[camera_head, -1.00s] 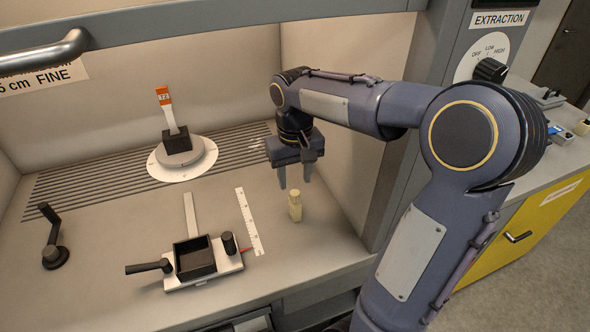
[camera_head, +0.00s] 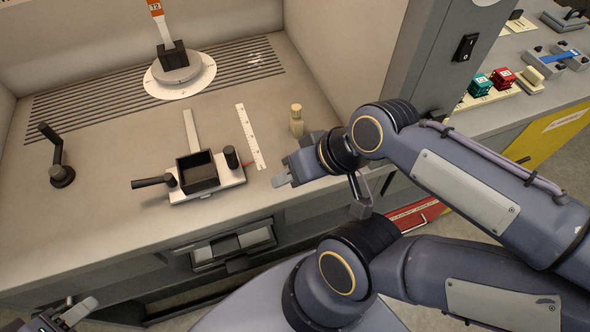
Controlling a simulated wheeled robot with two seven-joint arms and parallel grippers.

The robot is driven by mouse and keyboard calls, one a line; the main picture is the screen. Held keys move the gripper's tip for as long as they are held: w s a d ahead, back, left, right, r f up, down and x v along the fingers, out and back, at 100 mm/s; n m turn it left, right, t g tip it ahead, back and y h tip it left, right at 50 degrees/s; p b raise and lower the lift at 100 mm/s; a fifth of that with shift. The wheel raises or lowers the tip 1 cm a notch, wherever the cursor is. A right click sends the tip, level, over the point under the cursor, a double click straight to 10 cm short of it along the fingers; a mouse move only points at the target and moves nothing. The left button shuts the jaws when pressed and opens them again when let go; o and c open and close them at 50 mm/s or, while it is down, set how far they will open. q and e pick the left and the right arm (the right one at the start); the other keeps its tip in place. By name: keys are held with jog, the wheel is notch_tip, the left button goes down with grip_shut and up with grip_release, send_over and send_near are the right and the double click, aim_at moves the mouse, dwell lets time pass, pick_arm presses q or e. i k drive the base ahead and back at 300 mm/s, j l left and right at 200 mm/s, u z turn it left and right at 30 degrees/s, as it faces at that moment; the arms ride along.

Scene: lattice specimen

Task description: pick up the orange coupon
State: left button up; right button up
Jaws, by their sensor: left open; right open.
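An upright white strip with an orange end marked 12 (camera_head: 156,12) stands in a black block on the round disc (camera_head: 180,88) at the back left. Its top is cut off by the picture's upper edge. I take it as the orange coupon. My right gripper (camera_head: 321,193) is open and empty, at the bench's front edge, far to the right of and in front of the coupon. My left gripper (camera_head: 62,316) is open at the lower left corner, partly out of view and well apart from the coupon.
A black open box on a white base (camera_head: 232,178) with a handle, a ruler (camera_head: 249,137) and a small pale bottle (camera_head: 297,120) stand on the bench. A black crank (camera_head: 60,172) is at left. A side counter holds teal (camera_head: 480,85) and red (camera_head: 502,77) blocks.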

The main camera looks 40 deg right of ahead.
aim_at(156, 6)
jog(key=i+j, duration=0.1)
jog(key=j, duration=0.35)
jog(key=i+j, duration=0.1)
jog(key=j, duration=0.4)
jog(key=i+j, duration=0.1)
jog(key=j, duration=0.35)
jog(key=i+j, duration=0.1)
jog(key=j, duration=0.4)
